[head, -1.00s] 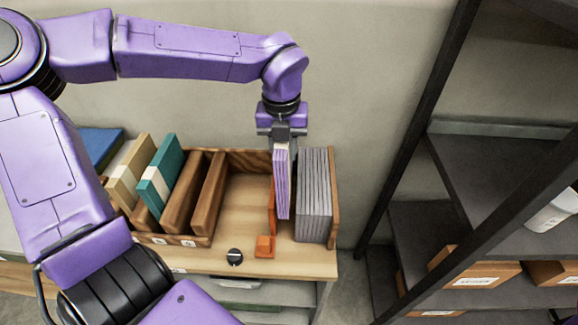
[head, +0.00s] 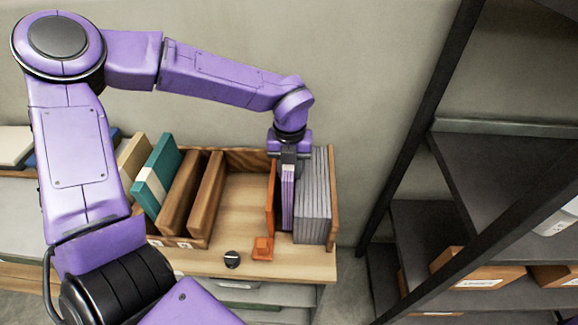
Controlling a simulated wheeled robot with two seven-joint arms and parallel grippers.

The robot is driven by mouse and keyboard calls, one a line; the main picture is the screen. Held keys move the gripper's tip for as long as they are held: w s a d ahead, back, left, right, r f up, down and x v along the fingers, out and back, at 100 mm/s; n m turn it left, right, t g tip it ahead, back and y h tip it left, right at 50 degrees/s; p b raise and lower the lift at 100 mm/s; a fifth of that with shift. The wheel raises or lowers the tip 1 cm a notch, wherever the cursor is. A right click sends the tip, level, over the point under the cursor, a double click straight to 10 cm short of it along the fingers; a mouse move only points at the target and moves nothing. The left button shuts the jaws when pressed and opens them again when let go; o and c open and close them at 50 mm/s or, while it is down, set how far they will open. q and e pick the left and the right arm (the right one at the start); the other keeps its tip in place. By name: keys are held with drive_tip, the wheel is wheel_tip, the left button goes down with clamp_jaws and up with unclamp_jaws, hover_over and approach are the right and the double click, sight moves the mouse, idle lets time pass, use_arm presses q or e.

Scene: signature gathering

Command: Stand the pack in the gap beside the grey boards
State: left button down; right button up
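The pack (head: 288,203) is a thin purple stack with a pale band, standing upright in the box on the bench. It is in the gap between an orange upright plate (head: 270,200) on its left and the grey boards (head: 314,200) on its right. My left gripper (head: 288,168) points down over it, with its fingers at the pack's top edge, shut on it. The pack's lower end is low in the gap, but I cannot tell whether it touches the floor. My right gripper is not in view.
Brown boards (head: 206,200) and a teal binder (head: 158,178) lean at the left. A wide bare area of the wooden box floor (head: 240,205) lies between them and the orange plate. A small black knob (head: 232,259) sits at the front edge. A dark shelf rack (head: 490,190) stands right.

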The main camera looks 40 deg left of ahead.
use_arm(q)
drive_tip(key=shift+s, duration=0.3)
drive_tip(key=c, duration=0.8)
unclamp_jaws()
drive_tip(key=shift+c, duration=0.2)
drive_tip(key=shift+w, duration=0.1)
wheel_tip(320, 180, up, 13)
drive_tip(key=shift+r, duration=0.1)
